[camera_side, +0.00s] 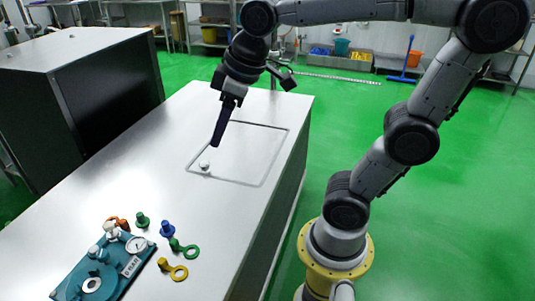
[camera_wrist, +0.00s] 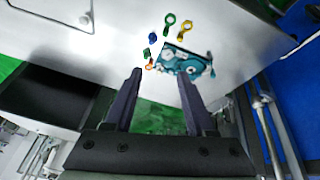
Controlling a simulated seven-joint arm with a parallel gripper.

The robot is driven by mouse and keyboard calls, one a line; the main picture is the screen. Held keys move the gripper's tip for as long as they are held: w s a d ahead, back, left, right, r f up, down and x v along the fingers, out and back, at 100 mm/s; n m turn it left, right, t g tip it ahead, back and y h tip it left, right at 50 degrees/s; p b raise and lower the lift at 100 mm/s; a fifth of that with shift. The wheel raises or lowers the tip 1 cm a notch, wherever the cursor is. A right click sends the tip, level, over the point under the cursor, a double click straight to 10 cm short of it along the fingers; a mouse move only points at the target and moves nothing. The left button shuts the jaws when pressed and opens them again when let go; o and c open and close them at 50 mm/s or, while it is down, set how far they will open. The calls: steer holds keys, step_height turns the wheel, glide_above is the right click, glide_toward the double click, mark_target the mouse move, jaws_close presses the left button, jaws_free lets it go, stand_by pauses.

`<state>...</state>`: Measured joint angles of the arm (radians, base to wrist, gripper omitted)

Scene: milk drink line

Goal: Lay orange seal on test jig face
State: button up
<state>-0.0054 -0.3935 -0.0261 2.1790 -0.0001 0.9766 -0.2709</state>
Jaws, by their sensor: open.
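The orange seal (camera_side: 119,223) lies on the table at the far edge of the teal test jig (camera_side: 105,270), partly hidden behind the jig's white fittings. In the wrist view the orange seal (camera_wrist: 150,66) is small, beside the jig (camera_wrist: 190,65), and shows between my finger lines. The jig carries a round gauge (camera_side: 137,244) and a white ring-shaped fitting (camera_side: 91,285); which part is its face I cannot tell. My gripper (camera_wrist: 159,72) is open and empty. In the side view my gripper (camera_side: 217,140) hangs above the table, well away from the seal and jig.
Green (camera_side: 142,220) and blue (camera_side: 167,229) plugs and green (camera_side: 184,247) and yellow (camera_side: 177,271) ring-ended pieces lie near the jig. A small white piece (camera_side: 204,165) sits at an outlined rectangle (camera_side: 245,150). A dark-sided cabinet (camera_side: 85,85) stands left. The table's middle is clear.

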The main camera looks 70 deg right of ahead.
steer(key=s+f+m, duration=0.1)
steer(key=s, duration=0.2)
steer(key=s+f+m, duration=0.1)
steer(key=s+f, duration=0.1)
steer(key=s, duration=0.1)
steer(key=s+f+m+t, duration=0.1)
steer(key=s, duration=0.1)
steer(key=shift+s+f, duration=0.3)
steer(key=shift+s, duration=0.1)
steer(key=shift+o, duration=0.5)
steer(key=shift+s+f, duration=0.25)
steer(key=shift+s, duration=0.1)
